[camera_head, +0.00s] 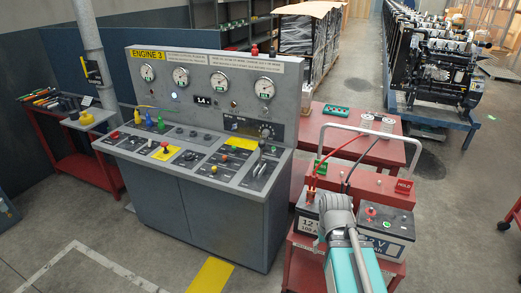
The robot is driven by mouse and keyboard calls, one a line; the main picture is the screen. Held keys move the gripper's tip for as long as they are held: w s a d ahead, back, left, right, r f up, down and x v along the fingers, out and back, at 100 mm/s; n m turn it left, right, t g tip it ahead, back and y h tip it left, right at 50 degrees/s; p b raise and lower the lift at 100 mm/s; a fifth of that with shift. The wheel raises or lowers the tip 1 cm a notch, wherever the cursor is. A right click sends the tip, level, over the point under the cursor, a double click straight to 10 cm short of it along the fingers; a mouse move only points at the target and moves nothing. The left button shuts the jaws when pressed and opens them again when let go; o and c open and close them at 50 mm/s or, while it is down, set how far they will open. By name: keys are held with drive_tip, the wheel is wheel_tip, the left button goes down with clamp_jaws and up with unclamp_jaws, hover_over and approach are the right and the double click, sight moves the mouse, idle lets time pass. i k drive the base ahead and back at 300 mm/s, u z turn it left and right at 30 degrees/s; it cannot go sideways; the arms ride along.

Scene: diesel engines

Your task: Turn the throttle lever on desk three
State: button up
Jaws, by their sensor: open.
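The grey control desk (190,195) bears a yellow "ENGINE 3" label (147,55) and stands left of centre. A dark-knobbed lever (262,146) rises from a slotted plate (261,171) at the right end of its sloped panel. It looks like the throttle lever, but its lettering is too small to read. The lever stands nearly upright. My teal and grey arm enters from the bottom, right of the desk, in front of the batteries. My gripper's fingers cannot be made out, and nothing of mine is seen touching the lever.
A red cart (302,262) with batteries (385,243), cables and a pale handle stands close to the desk's right. A red table (396,152) is behind it. A red tool bench (85,168) is at left. Engines (440,70) line the back right. Floor before the desk is clear.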

sight(262, 144)
drive_tip(key=z, duration=0.05)
drive_tip(key=i, duration=1)
drive_tip(key=u, duration=0.05)
